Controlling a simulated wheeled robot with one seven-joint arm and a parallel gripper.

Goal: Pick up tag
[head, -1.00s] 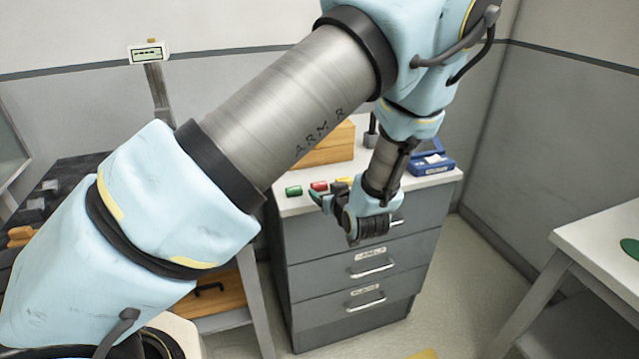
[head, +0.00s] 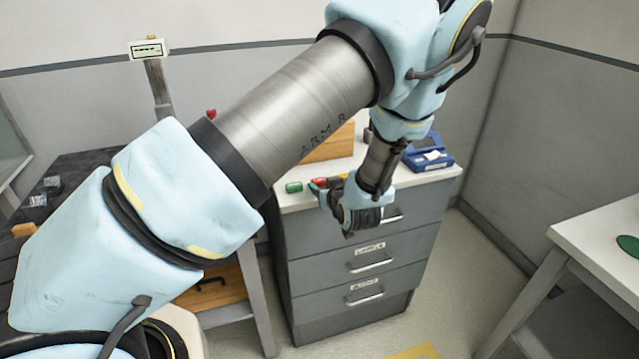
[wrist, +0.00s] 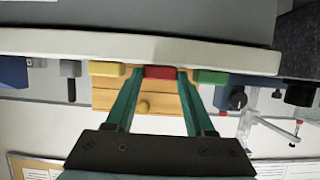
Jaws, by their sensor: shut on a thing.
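A red tag (wrist: 160,72) sits between the two teal fingertips of my gripper (wrist: 158,76) in the wrist view, and the gripper is shut on it. A yellow tag (wrist: 107,69) and a green tag (wrist: 210,77) lie on either side of it. In the head view the red tag (head: 319,183) shows at my gripper (head: 324,186), at the front edge of the cabinet top. The green tag (head: 294,187) is left of it. My wrist partly hides the yellow tag. Whether the red tag touches the top is unclear.
The grey drawer cabinet (head: 345,268) stands below my gripper. A wooden box (head: 330,147) and a blue device (head: 428,158) are on its top. A white table (head: 600,235) stands at the right. Floor (head: 455,270) is clear between them.

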